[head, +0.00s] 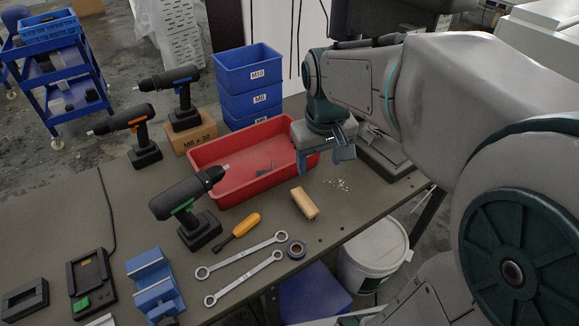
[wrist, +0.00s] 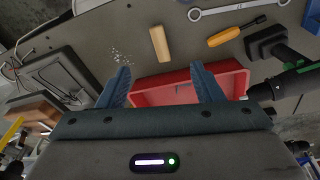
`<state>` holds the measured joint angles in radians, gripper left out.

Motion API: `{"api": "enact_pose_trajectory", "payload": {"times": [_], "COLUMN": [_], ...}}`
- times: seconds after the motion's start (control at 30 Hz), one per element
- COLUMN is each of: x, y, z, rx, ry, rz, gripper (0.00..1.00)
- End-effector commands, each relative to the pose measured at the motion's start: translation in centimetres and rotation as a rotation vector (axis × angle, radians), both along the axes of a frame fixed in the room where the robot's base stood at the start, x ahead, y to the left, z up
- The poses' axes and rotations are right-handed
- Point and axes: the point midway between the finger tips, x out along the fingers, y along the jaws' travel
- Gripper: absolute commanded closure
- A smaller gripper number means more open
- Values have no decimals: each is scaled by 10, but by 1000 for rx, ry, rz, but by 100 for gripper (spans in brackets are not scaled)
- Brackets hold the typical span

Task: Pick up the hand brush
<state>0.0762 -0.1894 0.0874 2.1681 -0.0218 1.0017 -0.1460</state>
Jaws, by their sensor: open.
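The hand brush, seen as a short tan wooden block (head: 305,203), lies on the dark workbench in front of the red tray. It also shows in the wrist view (wrist: 160,43), beyond my fingertips and up the picture. Its bristles cannot be made out. My gripper (head: 338,152) is above the right end of the red tray, behind and to the right of the brush in the head view. In the wrist view its two blue-grey fingers (wrist: 160,72) are spread wide with nothing between them. The gripper is apart from the brush.
The red tray (head: 222,194) stands behind the brush. Small white bits (head: 340,185) lie to its right. A yellow screwdriver (head: 246,224), two wrenches (head: 245,277) and a tape roll (head: 296,249) lie to its left and front. Cordless drills (head: 187,208) and blue bins (head: 248,75) stand farther off.

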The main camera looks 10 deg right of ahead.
Motion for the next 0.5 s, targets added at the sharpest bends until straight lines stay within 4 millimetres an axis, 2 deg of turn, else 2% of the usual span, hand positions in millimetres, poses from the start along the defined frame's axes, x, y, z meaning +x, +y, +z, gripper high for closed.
{"api": "enact_pose_trajectory", "payload": {"times": [0.03, 0.2, 0.4, 0.5], "x": [14, 55, 91, 101], "y": [0, 1, 2, 2], "z": [-27, -74, -119, -130], "rx": [-2, -1, 12, 17], "ry": [24, 86, 140, 153], "rz": [17, 79, 136, 152], "gripper": [40, 40, 40, 40]}}
